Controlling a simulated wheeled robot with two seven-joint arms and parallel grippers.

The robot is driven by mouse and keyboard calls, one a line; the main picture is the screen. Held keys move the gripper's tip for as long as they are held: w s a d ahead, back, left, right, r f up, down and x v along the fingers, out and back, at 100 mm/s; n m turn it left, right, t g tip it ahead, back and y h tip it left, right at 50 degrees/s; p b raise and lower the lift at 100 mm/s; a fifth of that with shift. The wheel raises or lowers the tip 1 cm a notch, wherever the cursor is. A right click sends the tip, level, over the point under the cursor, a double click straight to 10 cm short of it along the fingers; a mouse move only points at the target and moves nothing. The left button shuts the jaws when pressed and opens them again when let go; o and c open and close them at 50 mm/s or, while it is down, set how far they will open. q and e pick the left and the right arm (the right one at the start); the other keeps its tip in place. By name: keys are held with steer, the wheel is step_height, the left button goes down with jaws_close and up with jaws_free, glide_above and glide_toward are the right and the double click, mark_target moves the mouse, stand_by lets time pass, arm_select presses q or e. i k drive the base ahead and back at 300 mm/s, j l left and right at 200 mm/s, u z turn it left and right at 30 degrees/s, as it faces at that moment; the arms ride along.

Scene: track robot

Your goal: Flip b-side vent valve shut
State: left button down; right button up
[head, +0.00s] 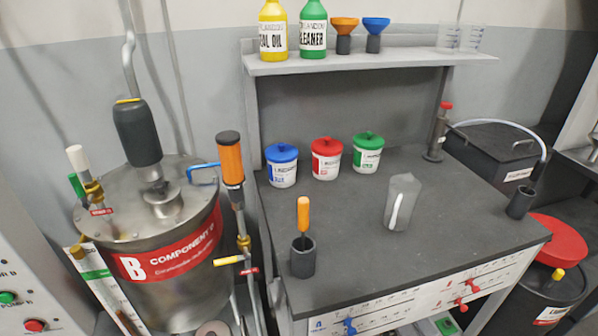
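A steel tank (165,285) with a red "B COMPONENT" label stands at the left. On its lid's left side is a brass valve (95,190) with a white-capped upright fitting (77,160), a green lever (76,186) pointing up and a small red tag (101,211). To the tank's right, a second brass valve (243,243) sits on a pipe below an orange cylinder (230,160). It has a yellow lever (228,261) pointing left and a red tag. The tags are too small to read surely, so I cannot tell which valve is the vent. Neither gripper is in view.
A dark motor (137,132) rises from the lid, with a blue handle (202,172) nearby. A grey workbench (345,255) at the right holds three lidded tubs, a beaker (401,203) and a cup with an orange-handled tool (303,215). A control panel (25,270) stands at lower left.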

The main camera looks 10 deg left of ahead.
mark_target(74, 178)
steer(key=u, duration=1.7)
